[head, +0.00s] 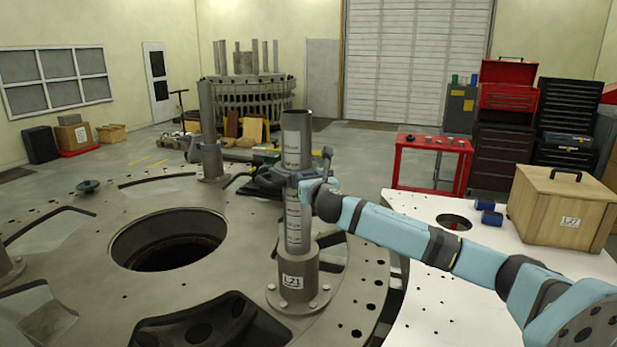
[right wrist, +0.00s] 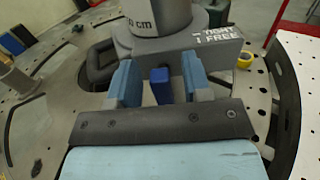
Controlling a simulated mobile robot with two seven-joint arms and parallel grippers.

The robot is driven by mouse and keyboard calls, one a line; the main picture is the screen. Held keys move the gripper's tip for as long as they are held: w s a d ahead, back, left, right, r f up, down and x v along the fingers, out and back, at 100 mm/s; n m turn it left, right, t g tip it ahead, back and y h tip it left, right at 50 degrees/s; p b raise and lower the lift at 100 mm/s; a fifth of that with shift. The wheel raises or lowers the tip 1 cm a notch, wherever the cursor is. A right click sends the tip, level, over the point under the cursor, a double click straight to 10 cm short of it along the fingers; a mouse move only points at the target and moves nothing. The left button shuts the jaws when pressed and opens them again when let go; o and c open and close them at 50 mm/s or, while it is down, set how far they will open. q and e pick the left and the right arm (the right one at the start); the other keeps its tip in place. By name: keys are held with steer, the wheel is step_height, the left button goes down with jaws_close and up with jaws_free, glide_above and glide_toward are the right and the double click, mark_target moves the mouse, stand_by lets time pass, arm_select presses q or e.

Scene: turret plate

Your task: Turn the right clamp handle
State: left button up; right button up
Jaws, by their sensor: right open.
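The right clamp is a grey block around the marked upright post (head: 292,222) in the head view. In the right wrist view the clamp (right wrist: 190,48) shows printed words TIGHT and FREE. Its blue handle (right wrist: 160,84) stands between the two fingers of my right gripper (right wrist: 160,72). The fingers are open, one on each side of the handle, with a gap to each. In the head view my right gripper (head: 308,187) is at the post, at clamp height, and hides the handle. My left gripper is not in view.
The post stands on a round plate with a large hole (head: 168,240) and several slots. Another post (head: 208,130) stands farther back. A white table (head: 430,290) at right bears a wooden box (head: 562,205) and blue cylinders. A yellow roll (right wrist: 245,60) lies beyond the clamp.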

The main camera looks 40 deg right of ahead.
steer(key=shift+w+d, duration=0.1)
jaws_close()
